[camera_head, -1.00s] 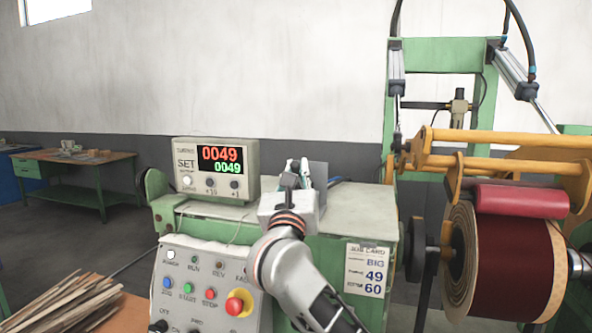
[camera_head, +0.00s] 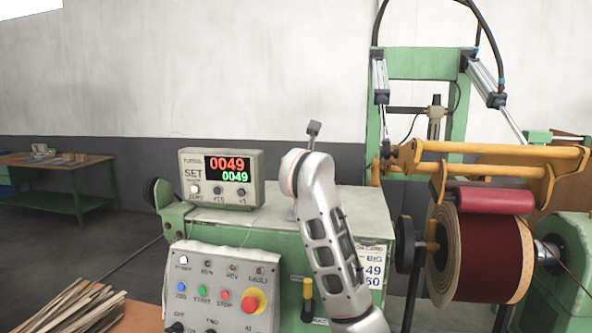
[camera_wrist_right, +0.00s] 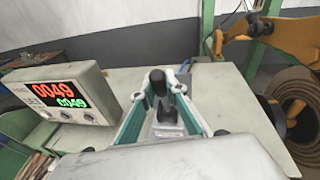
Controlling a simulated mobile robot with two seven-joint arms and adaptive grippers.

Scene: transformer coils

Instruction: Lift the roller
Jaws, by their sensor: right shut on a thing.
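The red roller (camera_head: 495,201) hangs from the yellow frame (camera_head: 475,160) at the right of the head view. It lies along the top of the dark red coil (camera_head: 490,255), and any gap between them is too small to tell. In the right wrist view, my right gripper (camera_wrist_right: 160,85) is shut on a lever with a black knob (camera_wrist_right: 157,76), above the green machine's pale top. In the head view, my right forearm and wrist hide the gripper and most of that lever. My left gripper is not in view.
The counter box (camera_head: 222,178) reading 0049 stands on the machine top (camera_head: 262,222), left of my right arm. A control panel (camera_head: 215,290) with a red stop button is below. A green post frame (camera_head: 420,66) with cylinders rises behind the roller. A workbench (camera_head: 60,170) stands far left.

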